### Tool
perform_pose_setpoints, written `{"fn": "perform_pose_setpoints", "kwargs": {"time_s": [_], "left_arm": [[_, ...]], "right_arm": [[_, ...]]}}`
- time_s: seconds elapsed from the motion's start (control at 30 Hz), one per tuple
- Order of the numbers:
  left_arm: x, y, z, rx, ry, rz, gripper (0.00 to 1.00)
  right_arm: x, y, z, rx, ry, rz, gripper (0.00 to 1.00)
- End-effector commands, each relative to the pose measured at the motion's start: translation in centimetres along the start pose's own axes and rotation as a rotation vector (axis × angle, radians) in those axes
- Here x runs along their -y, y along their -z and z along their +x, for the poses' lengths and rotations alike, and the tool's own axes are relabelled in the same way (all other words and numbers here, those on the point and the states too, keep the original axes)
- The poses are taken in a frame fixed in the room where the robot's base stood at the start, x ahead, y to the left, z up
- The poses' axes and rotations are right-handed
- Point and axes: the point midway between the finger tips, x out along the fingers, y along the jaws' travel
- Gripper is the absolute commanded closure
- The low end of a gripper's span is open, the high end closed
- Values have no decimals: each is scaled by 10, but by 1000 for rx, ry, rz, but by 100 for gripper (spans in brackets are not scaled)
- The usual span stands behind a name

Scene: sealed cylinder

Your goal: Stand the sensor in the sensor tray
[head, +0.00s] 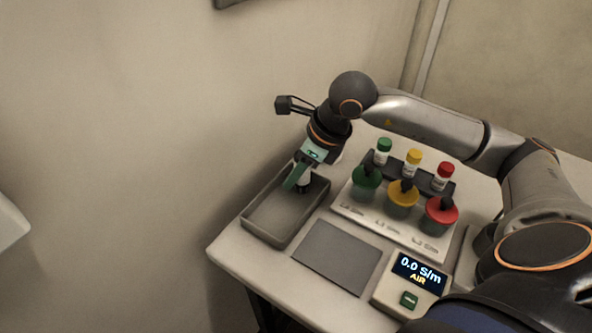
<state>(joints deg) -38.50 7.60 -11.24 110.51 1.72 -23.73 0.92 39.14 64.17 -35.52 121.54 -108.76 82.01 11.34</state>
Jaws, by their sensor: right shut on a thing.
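My right gripper (301,175) points down over the far end of the grey sensor tray (247,212). It is shut on the sensor (304,185), a small piece with a white upper part and a dark lower end. A green finger covers part of it. The sensor looks close to upright and within the tray's outline. I cannot tell whether its lower end touches the tray floor. The rest of the tray looks empty. My left gripper is not in view.
A dark flat pad (337,257) lies right of the tray. A meter (418,273) reads "0.0 S/m AIR". A wall rises behind the tray.

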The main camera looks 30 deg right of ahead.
Motion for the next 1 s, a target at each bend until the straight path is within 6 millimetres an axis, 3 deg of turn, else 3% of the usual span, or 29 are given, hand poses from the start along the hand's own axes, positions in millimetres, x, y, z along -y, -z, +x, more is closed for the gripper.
{"fn": "perform_pose_setpoints", "kwargs": {"time_s": [0.1, 0.13, 0.2, 0.6, 1.0], "left_arm": [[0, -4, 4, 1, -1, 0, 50], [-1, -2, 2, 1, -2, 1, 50], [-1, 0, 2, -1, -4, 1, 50], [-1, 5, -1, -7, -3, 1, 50], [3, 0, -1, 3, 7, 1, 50]], "right_arm": [[0, 2, 4, 2, 1, 0, 100], [0, 1, 2, 1, 0, 0, 58], [0, 1, 2, 1, 0, 0, 50], [0, -1, -5, 2, 2, 0, 49], [1, -1, -88, 3, 4, 0, 49]]}}
